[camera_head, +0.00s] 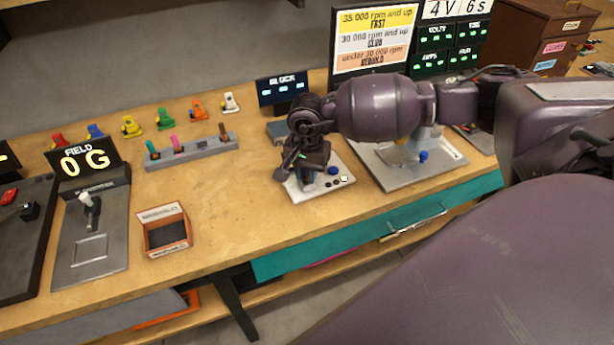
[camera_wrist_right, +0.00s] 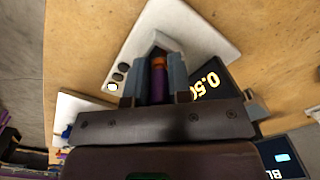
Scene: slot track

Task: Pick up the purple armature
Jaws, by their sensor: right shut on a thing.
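My right gripper (camera_head: 314,172) is low over a pale plate (camera_head: 300,192) with small round buttons near the middle of the bench. In the right wrist view the gripper (camera_wrist_right: 157,82) is shut on the purple armature (camera_wrist_right: 157,90), which shows as a narrow purple piece with an orange part between the two grey fingers. In the head view the armature is hidden by the gripper. My left gripper is not in view.
A grey slotted rack (camera_head: 190,150) holds several coloured pieces. Several small coloured cars (camera_head: 164,120) stand behind it. An orange-rimmed open box (camera_head: 165,238) is near the front edge. A grey plate (camera_head: 400,178) lies right of the gripper, with a lever panel (camera_head: 88,245) at left.

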